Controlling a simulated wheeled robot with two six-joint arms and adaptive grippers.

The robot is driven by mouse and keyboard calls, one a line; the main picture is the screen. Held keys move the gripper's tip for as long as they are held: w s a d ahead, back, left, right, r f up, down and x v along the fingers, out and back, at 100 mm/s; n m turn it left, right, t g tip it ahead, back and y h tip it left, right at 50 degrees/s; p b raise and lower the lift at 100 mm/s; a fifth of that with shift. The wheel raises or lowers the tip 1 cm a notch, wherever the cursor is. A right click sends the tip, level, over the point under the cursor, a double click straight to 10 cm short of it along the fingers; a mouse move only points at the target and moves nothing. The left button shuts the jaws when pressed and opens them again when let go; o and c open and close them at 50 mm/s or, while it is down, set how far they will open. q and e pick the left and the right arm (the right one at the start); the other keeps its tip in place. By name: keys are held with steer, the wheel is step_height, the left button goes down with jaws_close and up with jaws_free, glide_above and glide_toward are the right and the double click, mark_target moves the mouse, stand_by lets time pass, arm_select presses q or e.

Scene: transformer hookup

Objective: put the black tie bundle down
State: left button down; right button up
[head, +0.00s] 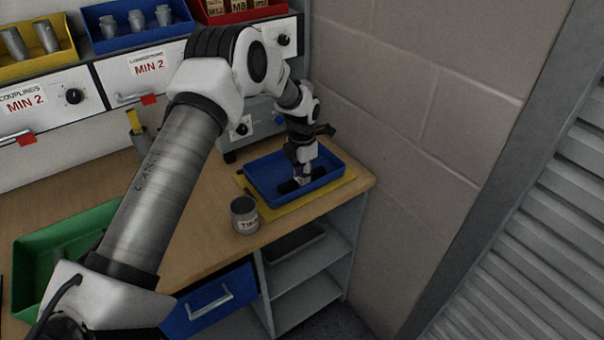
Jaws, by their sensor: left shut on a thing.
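My left gripper (302,176) points down into a blue tray (331,162) near the right end of the wooden bench. It is shut on the black tie bundle (288,187), a small dark shape low inside the tray. I cannot tell whether the bundle touches the tray floor. The tray sits on a yellow mat (273,212). My right gripper is not in view.
A grey tin (244,215) stands at the bench's front edge, left of the tray. A green tray (32,248) lies at the left. A grey box with a blue knob stands behind the blue tray. A block wall (420,110) bounds the right.

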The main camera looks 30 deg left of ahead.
arm_select(q)
steer(key=c, duration=1.2)
jaws_free()
steer(key=shift+f, duration=0.1)
step_height(320, 180, up, 12)
steer(key=b, duration=0.1)
steer(key=shift+r+b, duration=0.2)
steer(key=shift+b, duration=0.15)
